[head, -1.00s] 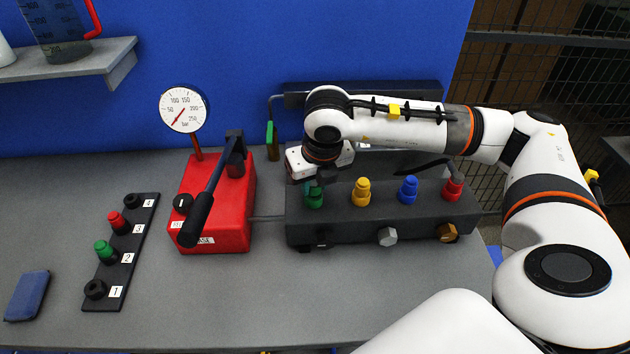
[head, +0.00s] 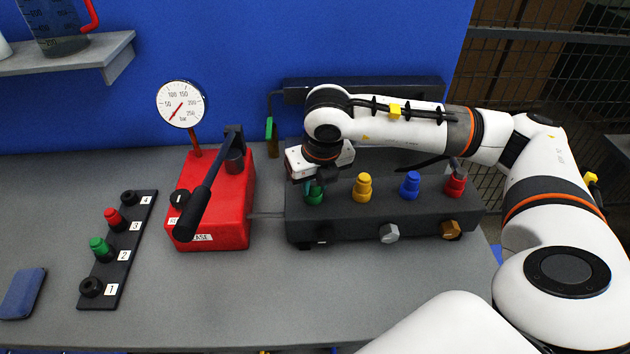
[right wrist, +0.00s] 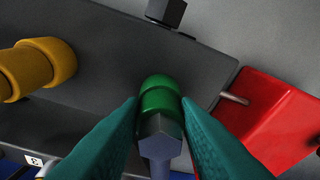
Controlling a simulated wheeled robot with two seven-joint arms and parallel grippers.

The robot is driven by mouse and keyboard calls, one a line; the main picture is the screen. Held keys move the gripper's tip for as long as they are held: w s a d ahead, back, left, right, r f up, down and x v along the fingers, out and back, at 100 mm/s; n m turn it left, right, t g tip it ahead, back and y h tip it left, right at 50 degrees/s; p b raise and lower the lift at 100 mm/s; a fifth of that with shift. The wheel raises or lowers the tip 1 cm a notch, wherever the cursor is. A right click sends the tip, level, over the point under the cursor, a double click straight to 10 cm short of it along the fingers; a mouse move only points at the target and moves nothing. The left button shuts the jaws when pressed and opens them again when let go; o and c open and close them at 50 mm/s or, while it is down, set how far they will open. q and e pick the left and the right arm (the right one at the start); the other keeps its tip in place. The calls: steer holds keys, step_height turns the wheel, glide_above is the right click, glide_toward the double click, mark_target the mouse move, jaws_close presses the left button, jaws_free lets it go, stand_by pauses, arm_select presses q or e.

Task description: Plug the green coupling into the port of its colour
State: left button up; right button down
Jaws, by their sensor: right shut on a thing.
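My right gripper (head: 312,184) is over the green port (head: 315,197) at the left end of the dark manifold block (head: 340,226). In the right wrist view its two teal fingers (right wrist: 160,112) are on either side of the green coupling (right wrist: 158,138), which shows a grey six-sided part and a shank. The coupling lines up with green collars (right wrist: 160,88) on the block. The fingers are shut on it. The head view mostly hides the coupling, and I cannot tell how deep it sits. My left gripper is out of view.
Yellow (head: 363,187), blue (head: 409,186) and red (head: 455,184) fittings stand along the block. A red pump (head: 235,205) with a lever and gauge (head: 181,104) is to the left. A numbered rack (head: 128,240) holds a green and a red piece. Bare bench lies in front.

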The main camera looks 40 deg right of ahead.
stand_by(0.4)
steer(key=shift+f+b, duration=0.15)
steer(key=shift+b, duration=0.4)
steer(key=shift+s, duration=0.1)
steer(key=c, duration=1.3)
jaws_free()
steer(key=shift+f, duration=0.1)
steer(key=shift+o, duration=1.4)
steer(key=shift+s+d, duration=0.1)
steer(key=shift+s, duration=0.05)
steer(key=shift+f, duration=0.1)
